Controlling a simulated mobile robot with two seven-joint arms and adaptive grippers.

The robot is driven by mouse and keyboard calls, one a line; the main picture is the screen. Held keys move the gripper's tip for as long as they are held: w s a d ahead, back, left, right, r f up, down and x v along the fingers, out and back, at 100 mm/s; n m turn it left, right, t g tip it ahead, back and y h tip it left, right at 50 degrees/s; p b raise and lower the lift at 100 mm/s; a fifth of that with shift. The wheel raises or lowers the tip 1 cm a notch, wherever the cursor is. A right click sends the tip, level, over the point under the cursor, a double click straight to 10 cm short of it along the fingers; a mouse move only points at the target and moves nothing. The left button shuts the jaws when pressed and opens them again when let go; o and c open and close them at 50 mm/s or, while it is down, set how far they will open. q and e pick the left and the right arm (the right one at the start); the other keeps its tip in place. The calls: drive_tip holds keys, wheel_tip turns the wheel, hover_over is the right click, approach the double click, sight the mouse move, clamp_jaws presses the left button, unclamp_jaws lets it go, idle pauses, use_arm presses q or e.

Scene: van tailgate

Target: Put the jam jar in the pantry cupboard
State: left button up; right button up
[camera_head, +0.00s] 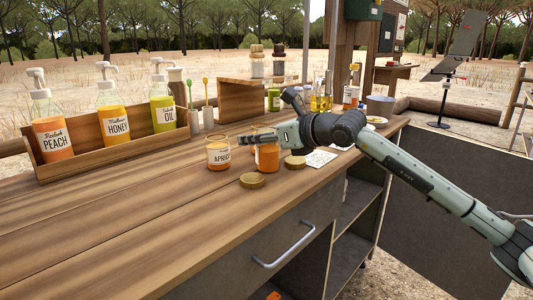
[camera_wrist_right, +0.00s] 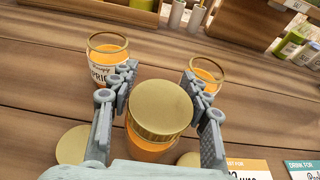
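A jar with a gold lid (camera_wrist_right: 160,108) and orange contents stands between the fingers of my right gripper (camera_wrist_right: 160,82) in the right wrist view. The fingers lie close along both sides of it; whether they press on it is unclear. In the head view my right gripper (camera_head: 256,137) covers the top of an orange jar (camera_head: 267,158), which seems to be this one. Its label is hard to read. An open apricot jar (camera_head: 218,155) stands to its left. Another open orange jar (camera_wrist_right: 207,72) shows beyond the right finger. My left gripper and the pantry cupboard are not clearly in view.
Two loose gold lids, one in front (camera_head: 252,181) and one to the right (camera_head: 295,162), lie on the wooden worktop (camera_head: 130,225). A wooden rack (camera_head: 75,165) of pump bottles stands at the back left. Open shelves (camera_head: 355,205) and a drawer handle (camera_head: 283,248) are below the worktop.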

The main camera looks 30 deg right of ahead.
clamp_jaws()
drive_tip(key=shift+r, duration=0.15)
idle(0.4)
drive_tip(key=shift+w+r, duration=0.1)
drive_tip(key=shift+r, duration=0.5)
drive_tip(key=s+a+r, duration=0.3)
drive_tip(key=a+r, duration=0.6)
drive_tip(key=a, duration=0.2)
drive_tip(key=shift+a+r, duration=0.15)
drive_tip(key=shift+r, duration=0.15)
